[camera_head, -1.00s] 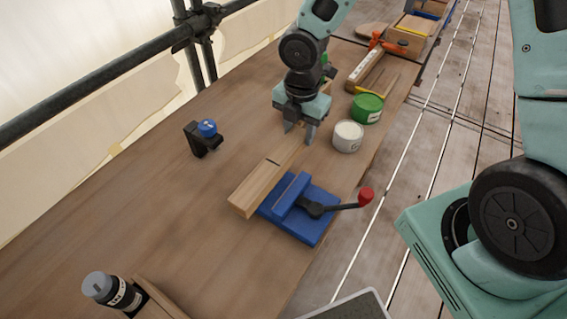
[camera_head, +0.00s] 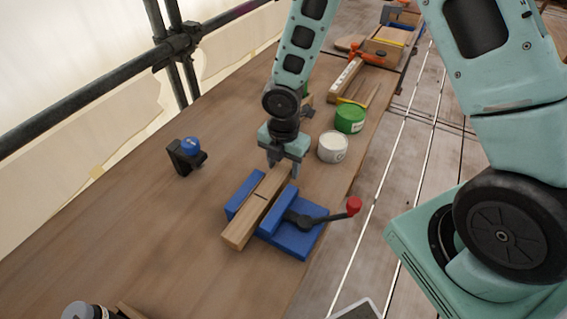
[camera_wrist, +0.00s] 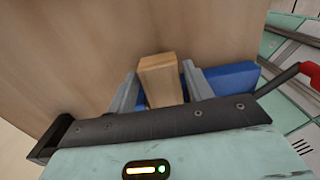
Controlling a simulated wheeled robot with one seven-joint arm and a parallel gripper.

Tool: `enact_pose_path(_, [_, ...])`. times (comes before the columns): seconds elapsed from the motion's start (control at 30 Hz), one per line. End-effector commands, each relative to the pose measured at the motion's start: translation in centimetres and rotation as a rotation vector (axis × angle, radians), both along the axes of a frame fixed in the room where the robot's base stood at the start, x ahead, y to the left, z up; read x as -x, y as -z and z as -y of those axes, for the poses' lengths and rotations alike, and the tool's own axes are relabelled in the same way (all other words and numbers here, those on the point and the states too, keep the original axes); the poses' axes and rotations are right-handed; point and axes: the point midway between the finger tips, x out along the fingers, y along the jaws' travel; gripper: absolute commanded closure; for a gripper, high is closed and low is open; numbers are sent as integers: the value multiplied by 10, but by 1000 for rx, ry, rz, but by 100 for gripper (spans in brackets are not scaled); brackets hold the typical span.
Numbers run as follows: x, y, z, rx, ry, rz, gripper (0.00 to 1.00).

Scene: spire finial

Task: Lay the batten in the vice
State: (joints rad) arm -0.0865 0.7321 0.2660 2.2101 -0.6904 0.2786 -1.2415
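The batten (camera_head: 240,229) is a pale wooden bar with a dark line across it. In the head view it lies lengthwise in the gap between the two jaws of the blue vice (camera_head: 298,240), its near end sticking out past them. Whether it rests on the vice's bed is hidden. My gripper (camera_head: 284,172) is at the batten's far end, pointing down. The vice (camera_wrist: 232,78) shows partly behind the right finger.
The vice's lever with a red knob (camera_head: 353,206) sticks out to the right. A white tin (camera_head: 333,147) and a green tin (camera_head: 350,119) stand right of my gripper. A black block with a blue knob (camera_head: 187,155) stands left. The bench between is clear.

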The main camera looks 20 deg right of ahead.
Motion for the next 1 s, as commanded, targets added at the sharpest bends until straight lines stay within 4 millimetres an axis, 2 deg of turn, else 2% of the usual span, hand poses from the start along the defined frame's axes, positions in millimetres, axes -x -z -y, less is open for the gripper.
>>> enact_pose_path(0.3, [0,-1,0,0,0,0,38])
enact_pose_path(0.43, [0,-9,0,-1,2,1,38])
enact_pose_path(0.57, [-1,-31,1,-2,2,4,38])
enact_pose_path(0.8, [-1,-83,1,-1,5,4,38])
enact_pose_path(1.0, [-1,-113,0,-1,3,3,38])
